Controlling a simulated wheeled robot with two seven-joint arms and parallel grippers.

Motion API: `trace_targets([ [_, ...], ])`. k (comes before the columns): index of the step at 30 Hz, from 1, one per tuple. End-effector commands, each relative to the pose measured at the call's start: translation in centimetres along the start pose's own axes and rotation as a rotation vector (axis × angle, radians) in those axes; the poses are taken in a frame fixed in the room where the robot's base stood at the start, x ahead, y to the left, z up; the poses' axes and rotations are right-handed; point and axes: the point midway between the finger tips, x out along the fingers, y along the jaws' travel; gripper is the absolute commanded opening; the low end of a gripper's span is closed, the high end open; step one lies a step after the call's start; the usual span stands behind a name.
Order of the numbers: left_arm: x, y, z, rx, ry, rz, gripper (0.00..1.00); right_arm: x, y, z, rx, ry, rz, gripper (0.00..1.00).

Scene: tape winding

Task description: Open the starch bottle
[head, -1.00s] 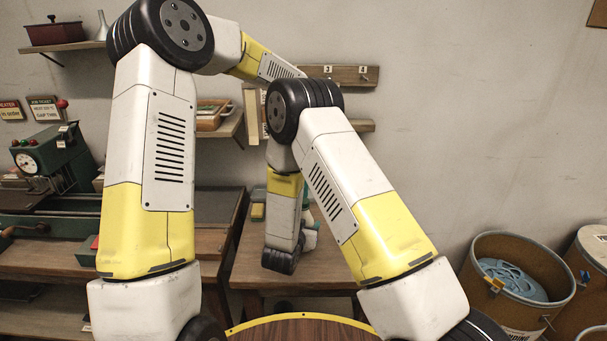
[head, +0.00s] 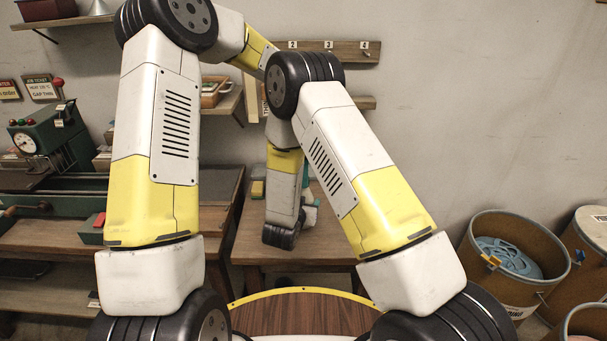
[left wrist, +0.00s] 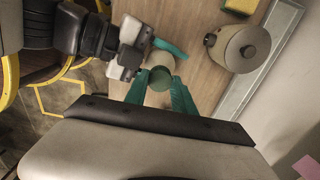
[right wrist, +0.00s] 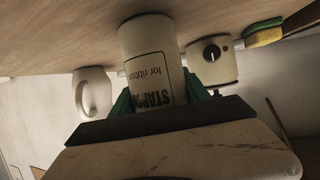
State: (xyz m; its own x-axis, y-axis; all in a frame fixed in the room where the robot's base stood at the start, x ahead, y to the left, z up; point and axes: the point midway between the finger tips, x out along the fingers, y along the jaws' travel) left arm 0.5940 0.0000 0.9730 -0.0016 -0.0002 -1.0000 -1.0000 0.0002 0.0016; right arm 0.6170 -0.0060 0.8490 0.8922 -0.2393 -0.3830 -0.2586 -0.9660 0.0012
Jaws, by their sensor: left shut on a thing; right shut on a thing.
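The starch bottle (right wrist: 148,55) is a white cylinder with a dark printed label, seen upside down in the right wrist view. My right gripper (right wrist: 158,92) is shut on its body with green fingers on both sides. In the left wrist view, a round green cap (left wrist: 160,78) sits between the fingertips of my left gripper (left wrist: 161,84), which is shut on it from above. The pale bottle (left wrist: 160,60) shows just past the cap, with my right gripper (left wrist: 130,58) reaching in from the left. I cannot tell whether cap and bottle are apart. In the head view my arms hide most of this.
A round pot with a dial (right wrist: 212,62), a white jug (right wrist: 93,93) and a yellow-green sponge (right wrist: 264,33) are near the bottle. The wooden table (head: 250,248) has bare room. Drums (head: 512,262) stand at the right; a green machine (head: 45,135) is at the left.

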Motion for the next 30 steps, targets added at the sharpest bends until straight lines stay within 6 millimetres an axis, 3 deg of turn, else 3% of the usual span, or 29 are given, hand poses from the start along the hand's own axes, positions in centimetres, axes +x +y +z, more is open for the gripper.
trace_targets([
  [4, -0.03, -0.02, -0.01, -0.016, 0.0, -0.001, 0.0, 0.0, -0.02, -0.05, 0.0, 0.001, 0.0, 0.0],
  [7, -0.07, 0.01, -0.1, -0.121, -0.001, -0.001, 0.0, 0.0, -0.01, -0.06, 0.0, 0.001, 0.0, 0.0],
  [15, -0.13, 0.02, -0.15, -0.78, -0.001, -0.002, 0.0, 0.0, -0.02, -0.05, 0.0, 0.001, 0.0, 0.0],
  [21, -0.14, -0.03, -0.08, -1.118, 0.001, -0.002, 0.0, 0.0, -0.02, -0.05, 0.0, 0.001, 0.0, 0.0],
  [30, -0.13, -0.07, 0.01, -1.144, 0.002, -0.001, 0.0, 0.0, -0.02, -0.05, 0.0, 0.001, 0.0, 0.0],
])
